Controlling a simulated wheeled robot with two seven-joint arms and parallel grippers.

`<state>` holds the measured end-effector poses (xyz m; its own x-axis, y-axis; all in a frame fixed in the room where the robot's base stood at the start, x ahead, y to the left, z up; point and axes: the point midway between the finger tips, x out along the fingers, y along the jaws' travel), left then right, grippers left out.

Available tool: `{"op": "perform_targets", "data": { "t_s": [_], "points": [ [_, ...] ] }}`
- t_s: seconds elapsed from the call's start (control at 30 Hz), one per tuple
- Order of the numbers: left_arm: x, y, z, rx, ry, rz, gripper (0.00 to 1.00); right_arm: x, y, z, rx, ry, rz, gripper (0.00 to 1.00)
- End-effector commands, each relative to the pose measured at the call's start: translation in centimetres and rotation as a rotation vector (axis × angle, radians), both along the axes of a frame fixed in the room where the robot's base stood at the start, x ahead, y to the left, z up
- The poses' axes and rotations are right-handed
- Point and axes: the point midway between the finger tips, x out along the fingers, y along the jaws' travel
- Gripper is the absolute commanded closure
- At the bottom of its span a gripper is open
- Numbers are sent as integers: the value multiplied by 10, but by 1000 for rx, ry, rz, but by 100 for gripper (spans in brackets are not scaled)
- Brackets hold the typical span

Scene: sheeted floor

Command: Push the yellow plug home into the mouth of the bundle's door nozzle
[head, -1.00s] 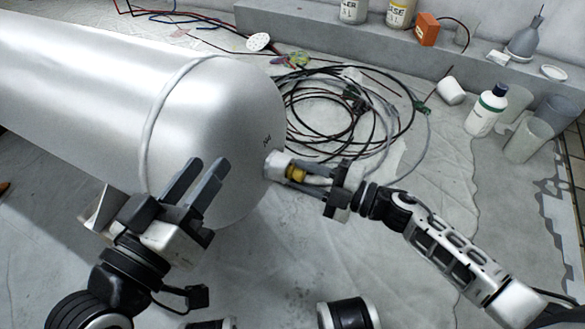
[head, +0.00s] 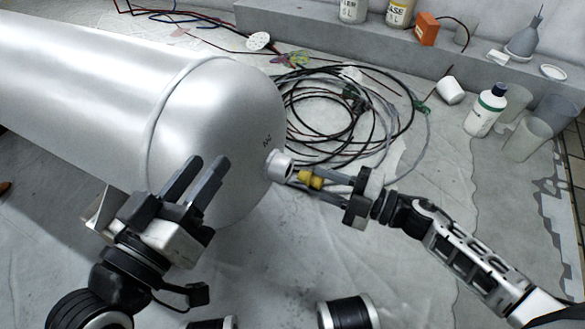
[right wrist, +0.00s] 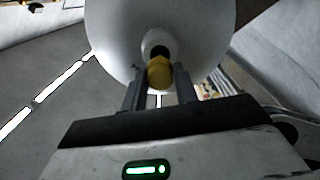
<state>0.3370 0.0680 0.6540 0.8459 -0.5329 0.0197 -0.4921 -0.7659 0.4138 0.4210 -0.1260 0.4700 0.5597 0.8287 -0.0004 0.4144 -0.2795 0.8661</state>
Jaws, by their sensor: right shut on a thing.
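The bundle is a large pale, glossy cylinder (head: 90,85) with a rounded end. Its short, light-coloured door nozzle (head: 279,165) sticks out of that end toward the right. My right gripper (head: 302,180) is shut on the yellow plug (head: 312,180), just right of the nozzle in the head view. A small gap shows between plug and nozzle rim there. In the right wrist view, the plug (right wrist: 160,72) sits between the fingertips, just below the dark nozzle mouth (right wrist: 155,47) and partly covering it. My left gripper (head: 205,178) is open and empty in front of the bundle.
Coiled dark cables (head: 335,115) lie on the sheeted floor behind the nozzle. A white bottle (head: 486,112), a tipped white cup (head: 451,90) and grey cups stand at the right. A grey ledge (head: 440,55) with containers runs along the back.

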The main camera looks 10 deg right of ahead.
Motion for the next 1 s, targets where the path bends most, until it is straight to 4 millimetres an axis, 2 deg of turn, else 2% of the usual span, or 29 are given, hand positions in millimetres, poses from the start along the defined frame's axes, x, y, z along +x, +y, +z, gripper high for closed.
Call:
{"op": "perform_targets", "data": {
  "t_s": [0.27, 0.63, 0.87, 0.9, 0.97, 1.0],
  "points": [
    [0, 0, 2, 0, 0, -1, 64, -4, -6, 0, 0, 1, -1, 96],
    [0, 0, 8, 0, 0, -1, 64, -22, -33, 0, -1, 2, 0, 96],
    [0, 0, 7, 0, 0, -1, 64, -23, -35, 0, 1, 0, 0, 96],
    [0, 0, 8, 0, 0, -1, 64, -23, -35, 0, 1, 0, 0, 76],
    [0, 0, 8, -1, -1, 0, 64, -23, -34, 0, 1, 0, 0, 93],
    [0, 0, 8, -1, -1, 0, 64, -23, -34, 0, 1, 0, 0, 94]
  ]
}}
